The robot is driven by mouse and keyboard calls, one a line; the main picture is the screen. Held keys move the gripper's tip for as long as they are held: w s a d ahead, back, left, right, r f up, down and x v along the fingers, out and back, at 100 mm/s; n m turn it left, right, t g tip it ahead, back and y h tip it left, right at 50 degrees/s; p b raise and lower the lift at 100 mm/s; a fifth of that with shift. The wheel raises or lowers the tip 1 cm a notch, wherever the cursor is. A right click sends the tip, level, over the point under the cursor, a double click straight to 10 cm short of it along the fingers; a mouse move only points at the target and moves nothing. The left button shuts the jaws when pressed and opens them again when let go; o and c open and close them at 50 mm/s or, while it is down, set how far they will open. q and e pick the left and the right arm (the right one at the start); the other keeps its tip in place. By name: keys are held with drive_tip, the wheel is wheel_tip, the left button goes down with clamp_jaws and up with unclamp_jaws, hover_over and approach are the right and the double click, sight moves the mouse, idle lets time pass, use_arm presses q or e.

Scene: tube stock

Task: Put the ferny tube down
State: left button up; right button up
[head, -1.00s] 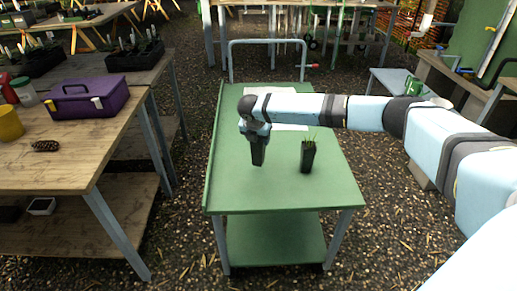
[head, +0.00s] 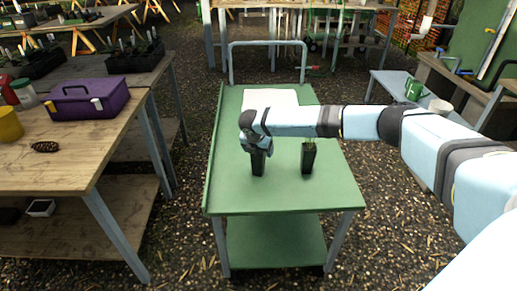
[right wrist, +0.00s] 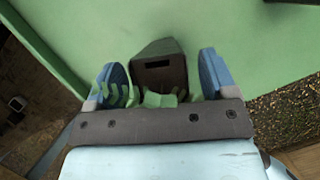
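The ferny tube, a dark square tube (head: 258,163), appears to stand upright on the green bench top (head: 285,196), under my right gripper (head: 257,150). In the right wrist view the dark tube (right wrist: 160,72) lies between the two blue fingers of my right gripper (right wrist: 163,80). A gap shows at the right finger, and the left finger is very close to it, so the gripper looks open around the tube. Pale green bits, perhaps fronds, show near the palm. My left gripper is not in view.
A second dark tube with green shoots (head: 308,158) stands just right on the bench. A white sheet (head: 270,98) lies behind, partly hidden by my arm. The bench front is clear. A purple toolbox (head: 88,100) sits on the wooden table at left.

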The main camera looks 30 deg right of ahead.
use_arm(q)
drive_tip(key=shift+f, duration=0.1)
use_arm(e)
drive_tip(key=shift+r, duration=0.15)
drive_tip(key=p+v, duration=0.2)
drive_tip(key=v, duration=0.9)
drive_tip(key=s+a+f+m+t+y, duration=0.1)
drive_tip(key=s+a+f+m+y, duration=0.15)
drive_tip(key=s+a+f, duration=0.45)
drive_tip(key=s+a+f+m+t+y, duration=0.1)
drive_tip(key=s+a+f+m+y, duration=0.15)
drive_tip(key=a, duration=0.85)
drive_tip(key=s+a+f+m+t+y, duration=0.1)
drive_tip(key=s+a+f+y, duration=0.2)
drive_tip(key=s+a+f, duration=0.5)
drive_tip(key=s+a+m+t+y, duration=0.2)
drive_tip(key=s+a+m, duration=0.2)
drive_tip(key=s+m, duration=0.35)
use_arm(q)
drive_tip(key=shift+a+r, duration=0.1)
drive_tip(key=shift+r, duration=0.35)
use_arm(e)
drive_tip(key=s+d+m+t+h, duration=0.2)
drive_tip(key=s+d+m+t, duration=0.1)
drive_tip(key=s+d+m, duration=0.5)
drive_tip(key=shift+s+d+m+h, duration=0.25)
drive_tip(key=shift+s+m, duration=0.2)
drive_tip(key=shift+s, duration=0.55)
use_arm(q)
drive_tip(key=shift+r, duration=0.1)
